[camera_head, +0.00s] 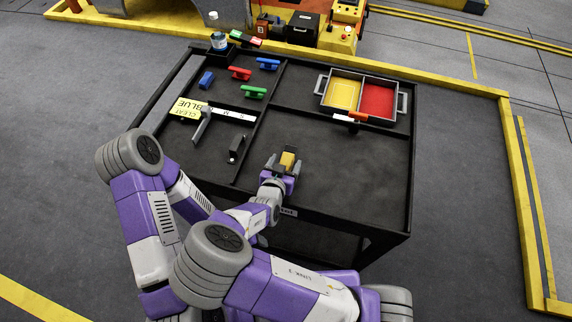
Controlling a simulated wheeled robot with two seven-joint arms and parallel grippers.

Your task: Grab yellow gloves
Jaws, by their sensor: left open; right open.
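A small yellow item with dark ends (288,160), perhaps the folded yellow gloves, lies on the black table right of the divider. My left gripper (284,169) is open, with its dark fingers to either side of the yellow item. Whether the fingers touch it cannot be told. The gripper hides part of its near side. I cannot make out my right gripper; its arm's big grey elbow (214,250) is in the foreground.
The black table (345,180) has raised edges and dividers. A two-part tray (343,93), yellow and red inside, stands at the back right. Several coloured clamp-like pieces (254,93), a yellow label (187,108) and a grey tool (203,123) lie left. Its right front is clear.

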